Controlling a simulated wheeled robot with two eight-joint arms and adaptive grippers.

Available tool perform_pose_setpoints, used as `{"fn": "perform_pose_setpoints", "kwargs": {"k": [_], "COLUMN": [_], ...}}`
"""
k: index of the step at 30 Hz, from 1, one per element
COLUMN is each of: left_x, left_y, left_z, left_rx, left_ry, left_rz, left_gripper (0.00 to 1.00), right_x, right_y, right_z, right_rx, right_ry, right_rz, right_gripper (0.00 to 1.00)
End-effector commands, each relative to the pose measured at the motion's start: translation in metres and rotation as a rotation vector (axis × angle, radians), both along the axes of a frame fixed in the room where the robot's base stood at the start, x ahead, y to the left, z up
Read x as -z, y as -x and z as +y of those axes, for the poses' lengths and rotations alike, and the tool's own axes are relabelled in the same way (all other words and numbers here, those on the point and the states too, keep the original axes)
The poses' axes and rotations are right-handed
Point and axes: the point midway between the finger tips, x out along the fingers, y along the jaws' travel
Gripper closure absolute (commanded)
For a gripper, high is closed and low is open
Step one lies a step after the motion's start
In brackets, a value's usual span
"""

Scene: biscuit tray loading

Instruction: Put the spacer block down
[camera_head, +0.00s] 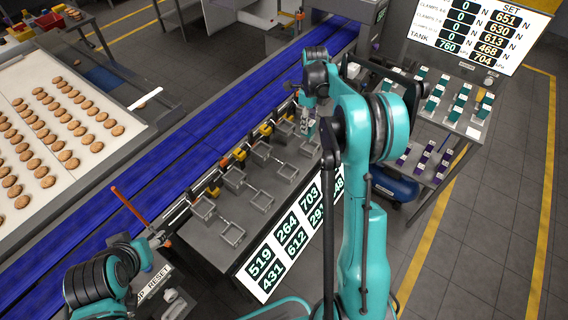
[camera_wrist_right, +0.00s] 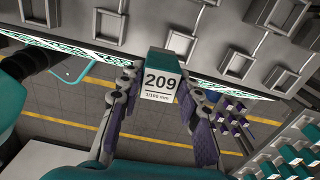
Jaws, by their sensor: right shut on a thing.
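The spacer block (camera_wrist_right: 160,85) is teal with a white label reading 209, 1/100 mm. My right gripper (camera_wrist_right: 161,108) is shut on it, with a purple-padded finger on each side. In the head view my right gripper (camera_head: 308,118) is over the far right end of the grey bench with square metal frames (camera_head: 232,233). The block is small and hard to make out there. In the wrist view the block overlaps the bench edge; I cannot tell whether it touches anything. My left arm (camera_head: 105,280) is at the lower left; its fingers cannot be made out.
A rack at the right holds teal blocks (camera_head: 432,103) on top and purple blocks (camera_head: 422,160) below. A number panel (camera_head: 290,240) fronts the bench. A blue conveyor (camera_head: 150,178) runs behind the bench, with orange-tipped clamps (camera_head: 240,153) between. A biscuit tray (camera_head: 100,165) lies at the left.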

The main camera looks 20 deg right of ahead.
Motion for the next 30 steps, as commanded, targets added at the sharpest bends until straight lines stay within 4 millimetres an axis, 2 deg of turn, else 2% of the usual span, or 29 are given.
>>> {"fn": "perform_pose_setpoints", "kwargs": {"k": [2,5,12,18,25,30], "left_x": [-0.001,0.002,0.013,0.018,0.021,0.028], "left_y": [0.0,0.0,0.0,0.0,0.0,0.0], "left_z": [0.0,0.0,0.0,0.0,0.0,0.0], "left_rx": [0.0,0.0,0.0,0.0,0.0,0.0], "left_ry": [0.0,0.0,0.0,0.0,0.0,0.0], "left_rz": [0.0,0.0,0.0,0.0,0.0,0.0], "left_gripper": [0.44,0.44,0.44,0.44,0.44,0.44], "right_x": [0.0,0.008,0.043,0.064,0.076,0.102], "right_y": [0.0,0.005,0.031,0.047,0.051,0.051], "right_z": [-0.002,0.009,0.06,0.091,0.1,0.099], "right_rx": [0.046,0.066,0.062,0.063,0.064,0.064], "right_ry": [0.0,0.0,0.0,0.0,0.0,0.0], "right_rz": [0.0,0.0,0.0,0.0,0.0,0.0], "right_gripper": [0.99,0.99,0.99,0.99,0.99,0.99]}}
